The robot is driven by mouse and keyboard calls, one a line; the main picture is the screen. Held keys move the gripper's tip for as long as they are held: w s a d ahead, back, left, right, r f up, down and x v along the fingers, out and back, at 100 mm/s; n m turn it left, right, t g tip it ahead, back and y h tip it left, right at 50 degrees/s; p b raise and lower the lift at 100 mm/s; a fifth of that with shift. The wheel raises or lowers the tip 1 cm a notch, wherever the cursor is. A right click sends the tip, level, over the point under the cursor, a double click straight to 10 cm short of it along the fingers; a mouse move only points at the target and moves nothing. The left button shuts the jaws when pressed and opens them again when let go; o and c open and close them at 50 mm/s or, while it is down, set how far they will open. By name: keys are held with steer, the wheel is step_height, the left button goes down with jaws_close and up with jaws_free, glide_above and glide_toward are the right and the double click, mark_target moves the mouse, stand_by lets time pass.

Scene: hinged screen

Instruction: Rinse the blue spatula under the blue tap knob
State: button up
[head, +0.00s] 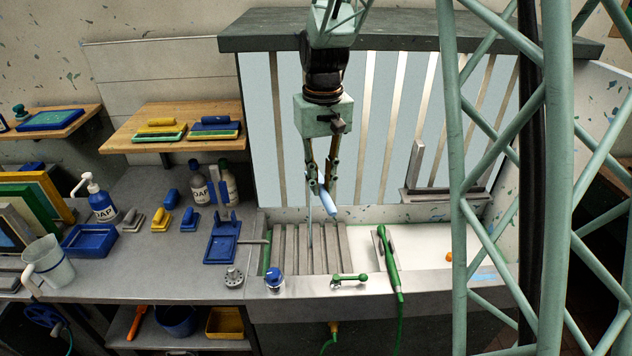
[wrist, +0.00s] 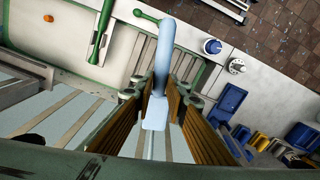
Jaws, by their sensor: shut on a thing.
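The blue spatula (head: 328,204) is pale blue and hangs tilted from my gripper (head: 321,185), above the slatted rack in the sink. In the wrist view, my gripper (wrist: 156,92) is shut on the spatula (wrist: 165,55), with part of it running out past the fingertips and a flat pale end between the fingers. The blue tap knob (head: 274,279) stands on the sink's front ledge, below and left of my gripper. The knob also shows in the wrist view (wrist: 212,46), right of the spatula. No water is visible.
A green-handled lever (head: 350,279) and a green spray handle (head: 389,260) are on the sink front, right of the blue knob. A slatted rack (head: 330,248) fills the left basin. The right basin (head: 430,250) is mostly clear, with a small orange object (head: 449,257).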

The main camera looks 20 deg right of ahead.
mark_target(327, 196)
steer(key=shift+s+b, duration=0.5)
steer(key=shift+s, duration=1.55)
steer(key=shift+r, duration=0.15)
stand_by(0.4)
step_height(327, 196, up, 13)
steer(key=p, duration=0.7)
steer(key=shift+p, duration=0.3)
stand_by(0.7)
stand_by(0.5)
